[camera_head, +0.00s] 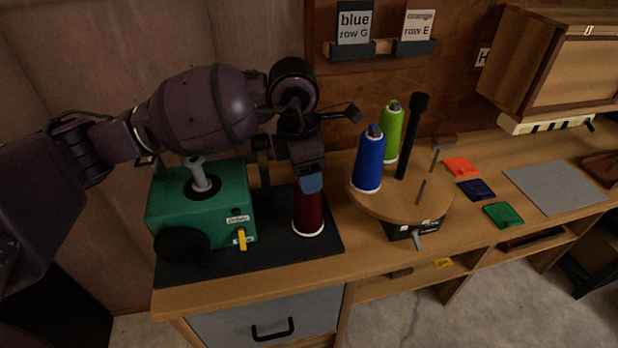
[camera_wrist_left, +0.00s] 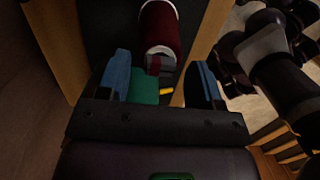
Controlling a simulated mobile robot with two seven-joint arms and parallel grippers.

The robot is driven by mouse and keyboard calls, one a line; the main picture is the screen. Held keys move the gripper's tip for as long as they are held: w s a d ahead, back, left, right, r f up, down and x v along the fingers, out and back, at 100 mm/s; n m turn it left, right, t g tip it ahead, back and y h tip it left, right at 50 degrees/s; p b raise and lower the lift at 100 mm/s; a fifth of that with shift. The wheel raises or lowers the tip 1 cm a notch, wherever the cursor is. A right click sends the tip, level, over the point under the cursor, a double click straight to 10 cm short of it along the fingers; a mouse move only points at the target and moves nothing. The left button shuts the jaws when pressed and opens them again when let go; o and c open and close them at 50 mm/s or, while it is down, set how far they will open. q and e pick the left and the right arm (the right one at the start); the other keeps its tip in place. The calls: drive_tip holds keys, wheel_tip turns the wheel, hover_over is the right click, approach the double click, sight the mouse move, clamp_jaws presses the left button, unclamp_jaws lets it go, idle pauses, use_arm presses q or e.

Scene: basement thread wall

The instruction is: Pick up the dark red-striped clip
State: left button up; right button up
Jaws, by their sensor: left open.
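My left gripper (camera_head: 311,182) points down over the dark red thread cone (camera_head: 308,213) on the black mat. In the left wrist view the cone (camera_wrist_left: 160,27) lies ahead, between and beyond the open fingers (camera_wrist_left: 160,80). A small dark grey piece with a dark red stripe (camera_wrist_left: 158,62), which looks like the clip, sits at the near end of the cone. It is between the two blue-padded fingers, with gaps on both sides. In the head view the gripper hides it. My right gripper is not clearly seen.
A green machine box (camera_head: 200,212) stands left of the cone. A round wooden turntable (camera_head: 400,203) with a blue cone (camera_head: 369,160), a green cone (camera_head: 391,133) and a black post stands to the right. Red, navy and green pieces and a grey mat (camera_head: 556,187) lie further right.

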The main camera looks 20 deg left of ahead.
use_arm(q)
drive_tip(key=shift+f, duration=0.3)
drive_tip(key=shift+r, duration=0.1)
drive_tip(key=shift+c, duration=0.9)
clamp_jaws()
drive_tip(key=shift+r, duration=0.3)
wheel_tip(320, 180, up, 19)
drive_tip(key=p, duration=0.3)
drive_tip(key=shift+r, duration=0.2)
